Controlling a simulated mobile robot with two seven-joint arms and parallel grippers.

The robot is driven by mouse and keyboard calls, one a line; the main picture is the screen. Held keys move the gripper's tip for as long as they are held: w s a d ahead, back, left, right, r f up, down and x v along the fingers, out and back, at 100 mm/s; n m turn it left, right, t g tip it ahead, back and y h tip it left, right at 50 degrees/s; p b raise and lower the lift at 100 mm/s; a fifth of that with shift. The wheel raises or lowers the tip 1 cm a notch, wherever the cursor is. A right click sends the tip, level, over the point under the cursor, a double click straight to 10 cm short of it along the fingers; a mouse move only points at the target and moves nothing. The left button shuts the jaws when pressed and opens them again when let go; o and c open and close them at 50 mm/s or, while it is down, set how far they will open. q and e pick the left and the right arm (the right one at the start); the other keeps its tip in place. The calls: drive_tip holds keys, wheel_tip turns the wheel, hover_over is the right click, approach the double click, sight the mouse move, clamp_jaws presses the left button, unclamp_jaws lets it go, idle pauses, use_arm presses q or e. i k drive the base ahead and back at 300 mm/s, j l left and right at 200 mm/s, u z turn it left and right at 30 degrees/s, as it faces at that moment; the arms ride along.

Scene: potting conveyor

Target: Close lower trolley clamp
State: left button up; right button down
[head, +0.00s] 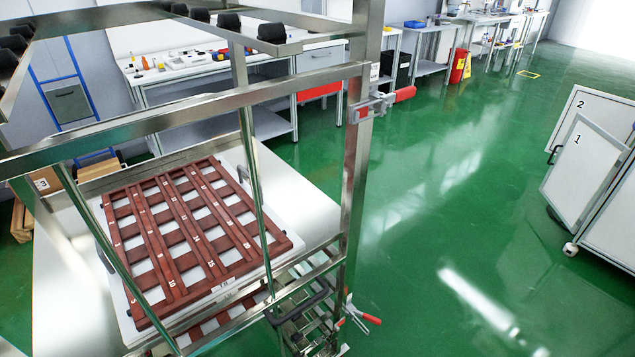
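The lower clamp (355,313) is at the lower middle of the head view, beside the lower end of the metal frame's right post. It has red-tipped handles that stick out to the right and downward and look spread apart. The upper clamp (372,106) sits high on the same post, with its red handle pointing right and lying roughly level. A metal trolley part with a black handle (300,306) stands left of the lower clamp, partly cut off by the bottom edge. Neither of my grippers is in view.
The metal frame (358,170) surrounds a white table with a dark red slatted grid (190,235). Workbenches (215,75) line the back. White cabinets (585,160) numbered 1 and 2 stand at the right. The green floor between the frame and the cabinets is clear.

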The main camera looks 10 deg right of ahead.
sight(367, 316)
drive_tip(key=z, duration=0.85)
drive_tip(key=i+z, duration=0.1)
drive_tip(key=i, duration=0.45)
